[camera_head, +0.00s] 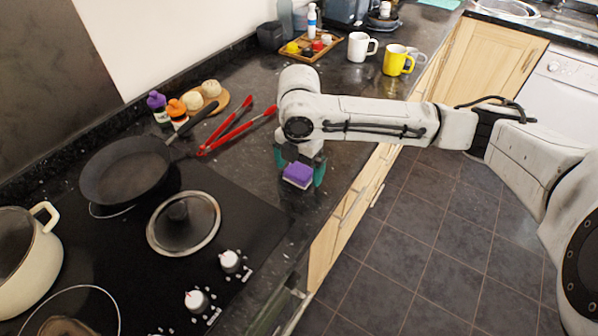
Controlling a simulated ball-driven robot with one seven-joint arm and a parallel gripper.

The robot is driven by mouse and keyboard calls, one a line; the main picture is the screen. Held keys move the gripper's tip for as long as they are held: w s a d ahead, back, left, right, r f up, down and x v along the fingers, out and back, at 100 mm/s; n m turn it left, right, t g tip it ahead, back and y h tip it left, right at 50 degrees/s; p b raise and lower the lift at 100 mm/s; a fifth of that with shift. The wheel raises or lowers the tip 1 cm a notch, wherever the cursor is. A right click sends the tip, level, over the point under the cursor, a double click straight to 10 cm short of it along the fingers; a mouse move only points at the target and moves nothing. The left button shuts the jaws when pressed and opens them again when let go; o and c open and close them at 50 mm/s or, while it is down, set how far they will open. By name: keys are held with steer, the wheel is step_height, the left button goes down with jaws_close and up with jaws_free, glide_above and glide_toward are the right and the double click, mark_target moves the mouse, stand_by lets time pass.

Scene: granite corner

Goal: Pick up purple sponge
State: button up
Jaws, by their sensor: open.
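The purple sponge (298,174), purple on top with a pale lower layer, sits on the dark granite counter near its front edge. My gripper (300,171) points down over it. Its two green fingertips are apart, one on the left side and one on the right side of the sponge. I cannot tell whether either finger touches it. The upper back of the sponge is partly hidden by my gripper.
Red tongs (228,133) lie just left of my gripper. A frying pan (125,170), a glass lid (183,222) and a cream pot (25,258) are on the hob. A white mug (359,47) and yellow mug (395,60) stand behind my arm. The floor right of the counter is clear.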

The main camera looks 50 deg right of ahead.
steer(key=shift+f, duration=0.15)
steer(key=c, duration=1.2)
steer(key=shift+r, duration=0.75)
steer(key=s+d+r+b, duration=0.1)
steer(key=s+r+b, duration=0.1)
steer(key=s+r, duration=0.9)
steer(key=s, duration=0.3)
steer(key=shift+d+r, duration=0.3)
steer(key=shift+d, duration=0.05)
